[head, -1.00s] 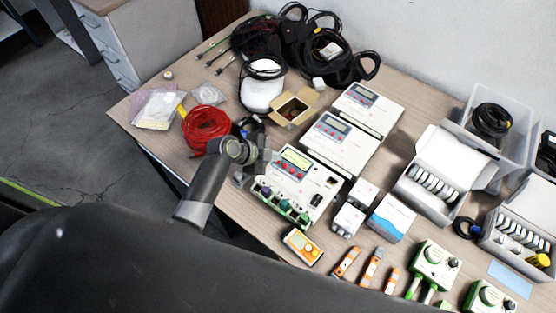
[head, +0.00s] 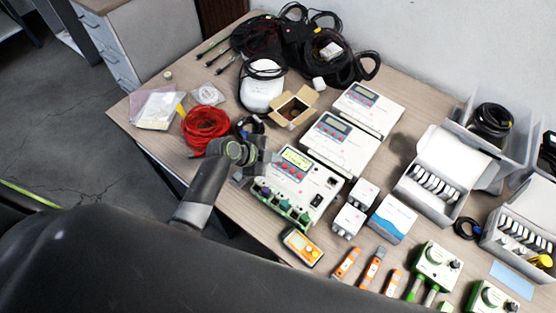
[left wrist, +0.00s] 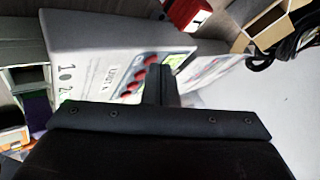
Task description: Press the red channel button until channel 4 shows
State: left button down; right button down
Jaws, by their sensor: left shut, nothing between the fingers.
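A white control unit (head: 318,186) with a lit yellow-green display (head: 296,158) lies on the table; I cannot read the channel on it. Its red buttons (left wrist: 133,87) show as a row in the left wrist view, beside the lit screen (left wrist: 180,55). My left gripper (head: 272,164) is at the unit's left side, by the button row, and hides part of it. In the left wrist view its shut, empty fingers (left wrist: 160,82) are over the panel close to the buttons; I cannot tell whether they touch one. My right gripper is not in view.
Two similar white units (head: 338,146) with dark displays stand behind. A red cable coil (head: 205,128), an open cardboard box (head: 293,106) and a white device (head: 262,92) lie behind the arm. An orange meter (head: 302,246) and small white boxes (head: 349,221) are in front and right.

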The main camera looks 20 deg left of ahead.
pick_arm(q)
jog(key=shift+r, duration=0.1)
jog(key=shift+r+p, duration=0.6)
jog(key=shift+r, duration=0.05)
jog(key=shift+r, duration=0.15)
notch_tip(320, 180, up, 5)
jog(key=p, duration=0.4)
dwell(0.6)
